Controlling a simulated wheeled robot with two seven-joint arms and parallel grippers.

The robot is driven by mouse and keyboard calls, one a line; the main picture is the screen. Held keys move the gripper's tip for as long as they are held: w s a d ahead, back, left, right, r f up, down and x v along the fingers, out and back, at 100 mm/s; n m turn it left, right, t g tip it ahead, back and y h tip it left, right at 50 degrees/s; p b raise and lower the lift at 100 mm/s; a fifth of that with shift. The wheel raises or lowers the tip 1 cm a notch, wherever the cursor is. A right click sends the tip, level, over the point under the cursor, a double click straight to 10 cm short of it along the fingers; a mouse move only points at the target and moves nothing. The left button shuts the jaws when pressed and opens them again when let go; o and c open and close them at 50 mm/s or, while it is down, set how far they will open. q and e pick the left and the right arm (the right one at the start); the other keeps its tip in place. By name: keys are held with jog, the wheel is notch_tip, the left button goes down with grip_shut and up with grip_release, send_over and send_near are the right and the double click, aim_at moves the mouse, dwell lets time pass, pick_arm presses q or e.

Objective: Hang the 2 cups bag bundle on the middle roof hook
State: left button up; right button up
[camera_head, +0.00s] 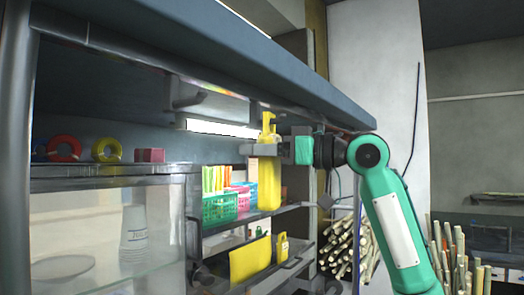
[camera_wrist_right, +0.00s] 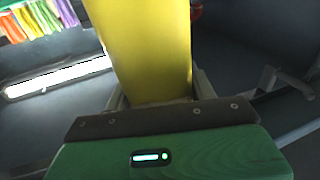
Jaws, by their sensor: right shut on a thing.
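My right gripper (camera_head: 262,149) comes in from the right and is shut on a long yellow bundle (camera_head: 268,185). I take this bundle for the cups bag bundle; its cups cannot be counted. It hangs upright with a narrow looped top above the fingers, in front of the stall's shelves. In the right wrist view the bundle (camera_wrist_right: 145,50) stands between the two fingers (camera_wrist_right: 160,95). A grey hook-like piece (camera_head: 188,101) shows under the roof, left of the bundle and apart from it. Which roof hook this is I cannot tell. My left gripper is out of view.
The blue-grey roof edge (camera_head: 250,60) runs above the gripper. A lit lamp (camera_head: 220,128) is behind. Green and pink baskets (camera_head: 219,208) stand on the shelf left of the bundle. A glass case (camera_head: 110,235) is at left. Another yellow item (camera_head: 250,260) is below.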

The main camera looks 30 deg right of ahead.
jog(key=o, duration=1)
jog(key=b+v, duration=0.4)
jog(key=v, duration=1)
jog(key=shift+b, duration=0.35)
